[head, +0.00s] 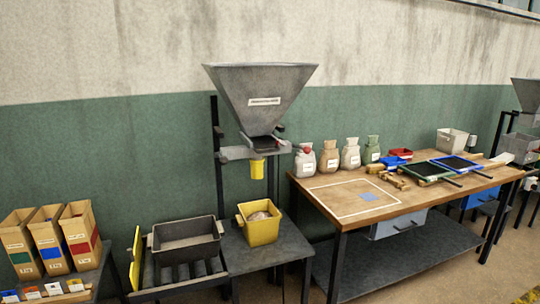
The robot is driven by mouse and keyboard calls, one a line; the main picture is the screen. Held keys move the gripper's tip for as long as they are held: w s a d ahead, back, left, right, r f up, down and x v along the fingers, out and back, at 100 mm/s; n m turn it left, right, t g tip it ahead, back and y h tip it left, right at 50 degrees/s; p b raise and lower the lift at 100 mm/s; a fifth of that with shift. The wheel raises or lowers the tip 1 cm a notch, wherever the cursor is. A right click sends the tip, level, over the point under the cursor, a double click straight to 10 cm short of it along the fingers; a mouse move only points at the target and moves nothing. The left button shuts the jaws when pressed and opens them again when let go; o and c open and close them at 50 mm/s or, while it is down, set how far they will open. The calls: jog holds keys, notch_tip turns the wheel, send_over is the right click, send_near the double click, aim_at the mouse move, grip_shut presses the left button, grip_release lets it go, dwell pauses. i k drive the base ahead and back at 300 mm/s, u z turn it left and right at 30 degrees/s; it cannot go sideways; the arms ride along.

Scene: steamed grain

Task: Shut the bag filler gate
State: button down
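The bag filler (262,95) is a grey funnel hopper with a white label, on a dark stand against the wall. Under its mouth a flat grey gate assembly (240,152) sticks out to the left and right. A small red knob (307,150) shows at its right end, in front of a grey sack. A dark patch shows at the hopper mouth; I cannot tell how far the gate is open. A yellow spout (257,169) hangs below. My gripper is not in view.
A yellow bin (260,231) with pale contents stands below the spout. A grey tub (186,250) sits on rollers to its left. The workbench (325,217) at right carries several sacks, trays and tools. Tall cartons (80,235) stand at far left.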

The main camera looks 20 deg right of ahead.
aim_at(259, 143)
jog(key=u, duration=0.2)
jog(key=k, duration=0.75)
jog(key=u, duration=0.55)
jog(key=k, duration=0.55)
jog(key=u, duration=0.5)
jog(key=i, duration=1.85)
jog(key=z, duration=0.85)
jog(key=i, duration=0.6)
jog(key=z, duration=0.35)
